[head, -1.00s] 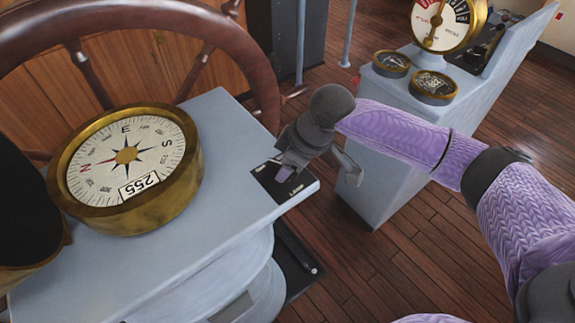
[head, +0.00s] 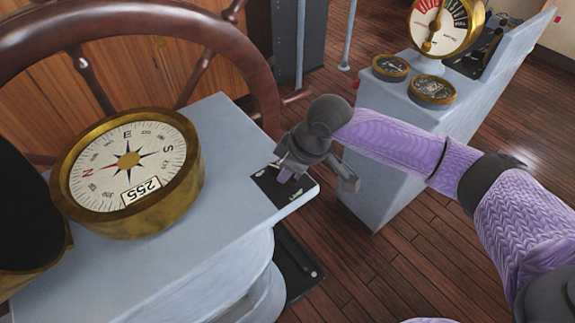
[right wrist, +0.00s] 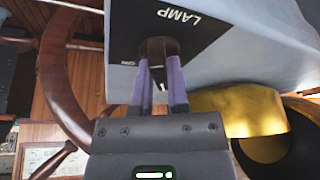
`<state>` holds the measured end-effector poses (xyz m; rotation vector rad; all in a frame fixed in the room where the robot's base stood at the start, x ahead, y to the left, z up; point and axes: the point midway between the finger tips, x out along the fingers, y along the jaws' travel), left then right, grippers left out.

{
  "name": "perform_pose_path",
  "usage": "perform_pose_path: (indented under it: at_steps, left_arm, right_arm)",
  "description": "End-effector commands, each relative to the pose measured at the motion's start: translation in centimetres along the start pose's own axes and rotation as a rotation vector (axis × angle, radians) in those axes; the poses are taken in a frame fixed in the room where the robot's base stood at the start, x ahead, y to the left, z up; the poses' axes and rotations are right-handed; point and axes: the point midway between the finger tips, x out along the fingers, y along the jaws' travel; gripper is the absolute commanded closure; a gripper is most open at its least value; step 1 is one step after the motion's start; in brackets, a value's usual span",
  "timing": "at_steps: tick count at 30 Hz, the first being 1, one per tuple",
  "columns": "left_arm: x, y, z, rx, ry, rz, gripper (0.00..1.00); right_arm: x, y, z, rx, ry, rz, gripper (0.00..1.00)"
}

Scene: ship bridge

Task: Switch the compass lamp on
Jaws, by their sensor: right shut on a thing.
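The brass compass (head: 78,190) sits on the pale grey stand, its card reading 255, in the head view. A black switch plate (head: 267,187) lies at the stand's right corner. In the right wrist view this plate (right wrist: 125,22) bears the word LAMP. A small dark switch lever (right wrist: 158,48) stands on it. My right gripper (right wrist: 160,72) is shut on the lever, with a purple finger on either side. In the head view my right gripper (head: 284,176) reaches the plate from the right and hides the lever. My left gripper is not in view.
A wooden steering wheel (head: 265,85) stands behind the stand (head: 225,215). A dark hooded brass piece (head: 25,210) is at the left. A grey console (head: 375,180) with dials and a telegraph (head: 437,25) stands at the right. Wooden floor lies between stand and console.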

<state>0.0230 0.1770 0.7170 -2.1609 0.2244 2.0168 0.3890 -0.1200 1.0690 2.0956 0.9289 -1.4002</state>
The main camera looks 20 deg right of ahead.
Motion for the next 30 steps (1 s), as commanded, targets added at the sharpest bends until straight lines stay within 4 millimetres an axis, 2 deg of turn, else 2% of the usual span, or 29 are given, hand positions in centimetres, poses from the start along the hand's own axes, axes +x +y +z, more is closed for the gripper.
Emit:
perform_pose_path:
  at_steps: [10,18,24,30]
  left_arm:
    - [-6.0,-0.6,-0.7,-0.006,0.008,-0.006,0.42]
    - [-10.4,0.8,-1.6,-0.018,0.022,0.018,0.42]
    - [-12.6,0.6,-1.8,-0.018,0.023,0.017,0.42]
    - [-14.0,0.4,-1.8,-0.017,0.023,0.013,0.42]
  right_arm:
    - [-0.8,-0.4,-0.3,0.221,-0.003,0.087,1.00]
    - [-0.6,-0.7,-0.4,0.461,-0.002,0.185,1.00]
    - [-0.4,-0.8,-0.5,0.627,-0.001,0.254,1.00]
    - [-0.2,-0.8,-0.5,0.766,-0.001,0.312,1.00]
